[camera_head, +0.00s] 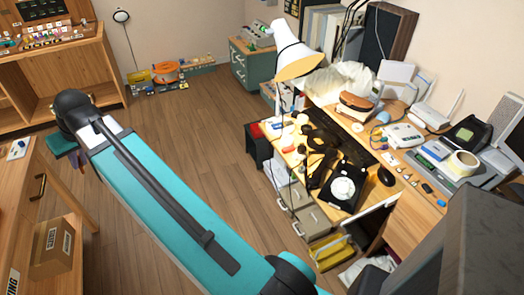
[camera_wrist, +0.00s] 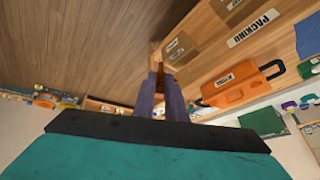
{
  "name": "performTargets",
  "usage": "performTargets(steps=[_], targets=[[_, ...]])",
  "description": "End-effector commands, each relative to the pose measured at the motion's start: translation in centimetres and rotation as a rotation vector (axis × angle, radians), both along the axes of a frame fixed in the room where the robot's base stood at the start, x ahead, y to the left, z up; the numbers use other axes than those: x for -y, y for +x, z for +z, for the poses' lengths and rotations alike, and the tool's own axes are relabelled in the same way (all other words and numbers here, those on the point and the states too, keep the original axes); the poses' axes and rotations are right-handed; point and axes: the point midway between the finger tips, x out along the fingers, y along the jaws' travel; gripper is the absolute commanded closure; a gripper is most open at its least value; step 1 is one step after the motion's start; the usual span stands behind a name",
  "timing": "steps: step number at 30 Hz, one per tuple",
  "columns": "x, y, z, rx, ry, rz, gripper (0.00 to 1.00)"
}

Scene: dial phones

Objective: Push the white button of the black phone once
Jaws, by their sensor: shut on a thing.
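A black phone (camera_head: 352,173) with a round white dial (camera_head: 343,188) sits on the desk at the right in the head view. A separate small white button on it is too small to make out. My gripper (camera_wrist: 160,72) shows in the wrist view with its two greyish-purple fingers close together. A small orange-brown thing (camera_wrist: 163,66) shows between the fingertips; I cannot tell what it is. In the head view my arm reaches to the left, with its end far from the phone and desk. The phone does not show in the wrist view.
A lamp (camera_head: 298,62) stands over the cluttered desk. A white phone (camera_head: 399,136) and a black mouse (camera_head: 386,176) are near the black phone. Wooden floor (camera_head: 205,130) is open mid-room.

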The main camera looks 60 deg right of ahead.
Motion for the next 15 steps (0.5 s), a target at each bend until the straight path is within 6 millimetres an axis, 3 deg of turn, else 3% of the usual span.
performTargets(steps=[8,15], targets=[[9.3,-0.5,-3.8,-0.009,-0.016,-0.293,1.00],[18.0,-2.2,-6.9,-0.018,-0.028,-0.580,1.00]])
